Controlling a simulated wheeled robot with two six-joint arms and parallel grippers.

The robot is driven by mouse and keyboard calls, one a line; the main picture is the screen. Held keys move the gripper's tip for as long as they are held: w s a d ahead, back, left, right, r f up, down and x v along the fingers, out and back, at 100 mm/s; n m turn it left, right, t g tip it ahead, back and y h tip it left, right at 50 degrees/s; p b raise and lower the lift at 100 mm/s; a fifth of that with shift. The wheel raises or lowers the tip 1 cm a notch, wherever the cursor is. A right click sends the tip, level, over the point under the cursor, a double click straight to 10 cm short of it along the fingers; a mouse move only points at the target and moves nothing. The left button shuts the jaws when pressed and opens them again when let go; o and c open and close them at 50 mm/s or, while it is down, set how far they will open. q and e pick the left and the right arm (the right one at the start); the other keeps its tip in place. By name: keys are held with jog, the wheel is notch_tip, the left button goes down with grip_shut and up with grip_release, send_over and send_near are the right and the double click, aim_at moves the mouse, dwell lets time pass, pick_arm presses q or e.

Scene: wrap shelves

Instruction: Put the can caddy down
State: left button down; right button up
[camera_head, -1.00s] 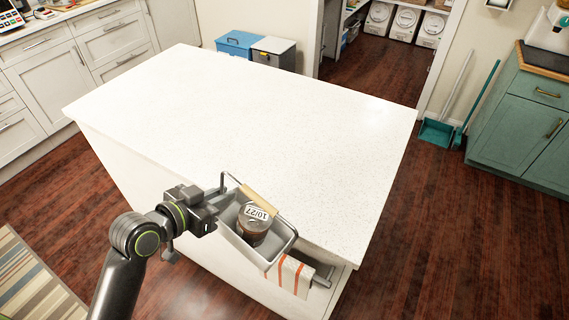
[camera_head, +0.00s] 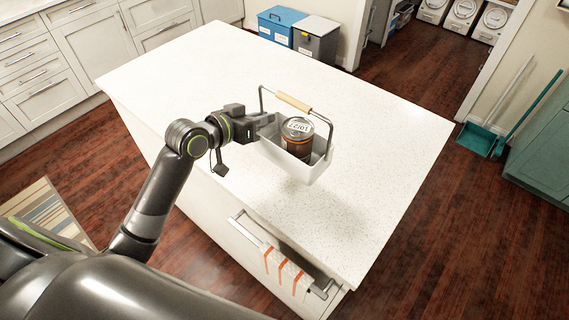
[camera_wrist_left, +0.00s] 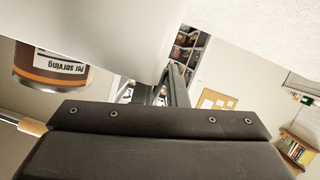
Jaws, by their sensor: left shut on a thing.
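The can caddy is a light grey open tray (camera_head: 290,165) with a metal bail handle and a wooden grip (camera_head: 293,102). A brown can (camera_head: 297,140) with a "10/27" lid stands inside it. My left gripper (camera_head: 262,122) is shut on the caddy's left side, by the handle's end. The caddy is over the white island countertop (camera_head: 220,70); I cannot tell whether its base touches the top. In the left wrist view the can (camera_wrist_left: 50,65) and the wooden grip (camera_wrist_left: 32,127) show at the left, and the fingertips are mostly hidden. My right gripper is not in view.
The countertop around the caddy is bare. A striped towel (camera_head: 285,272) hangs on a rail at the island's near side. A blue bin (camera_head: 280,25) and a grey bin (camera_head: 316,40) stand beyond the far edge.

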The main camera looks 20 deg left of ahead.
aim_at(272, 129)
pick_arm(q)
notch_tip(272, 129, down, 4)
jog(key=shift+d+f, duration=0.1)
jog(key=shift+f, duration=2.45)
jog(key=c, duration=1.8)
grip_release()
jog(key=shift+f, duration=0.1)
jog(key=o, duration=0.3)
jog(key=shift+o, duration=0.2)
jog(key=b+v, duration=0.1)
jog(key=v, duration=1.1)
